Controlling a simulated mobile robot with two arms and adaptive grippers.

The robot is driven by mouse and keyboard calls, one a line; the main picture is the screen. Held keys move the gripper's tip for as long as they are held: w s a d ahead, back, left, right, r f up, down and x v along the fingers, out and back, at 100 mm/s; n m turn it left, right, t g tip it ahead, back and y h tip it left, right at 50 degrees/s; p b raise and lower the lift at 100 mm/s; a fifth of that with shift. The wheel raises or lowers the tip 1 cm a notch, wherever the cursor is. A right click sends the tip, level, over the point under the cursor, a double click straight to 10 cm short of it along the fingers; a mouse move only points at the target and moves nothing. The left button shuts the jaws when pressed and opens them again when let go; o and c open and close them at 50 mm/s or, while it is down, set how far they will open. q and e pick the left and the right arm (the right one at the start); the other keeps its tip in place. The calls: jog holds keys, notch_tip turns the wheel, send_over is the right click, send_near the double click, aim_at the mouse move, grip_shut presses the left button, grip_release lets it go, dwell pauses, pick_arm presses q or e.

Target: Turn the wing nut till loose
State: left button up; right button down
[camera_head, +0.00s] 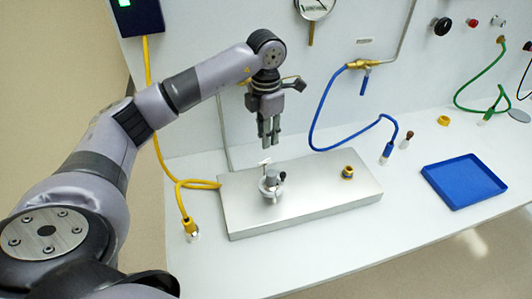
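The wing nut (265,162) looks like the small light piece on top of a silver fitting (271,184) with a dark knob at its side. The fitting stands upright on a brushed steel block (310,205). My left gripper (271,147) points down just above the wing nut and looks apart from it. Its two fingers are close together with at most a narrow gap. I see nothing held between them. Whether it is partly open or shut is not clear. My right gripper is not in view.
A brass fitting (347,172) sits on the block's right part. A blue tray (463,182) lies at the right. A yellow hose (160,150) hangs left of the block, and a blue hose (321,115) loops behind it. A yellow ring (443,121) lies farther back.

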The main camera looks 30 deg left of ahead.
aim_at(266, 160)
pick_arm(q)
notch_tip(266, 160, down, 7)
jog(key=shift+s+f+p, duration=0.1)
jog(key=shift+f+p, duration=0.1)
jog(key=shift+p, duration=0.6)
jog(key=shift+f, duration=0.65)
jog(key=shift+r, duration=0.1)
jog(key=shift+c, duration=0.5)
grip_shut()
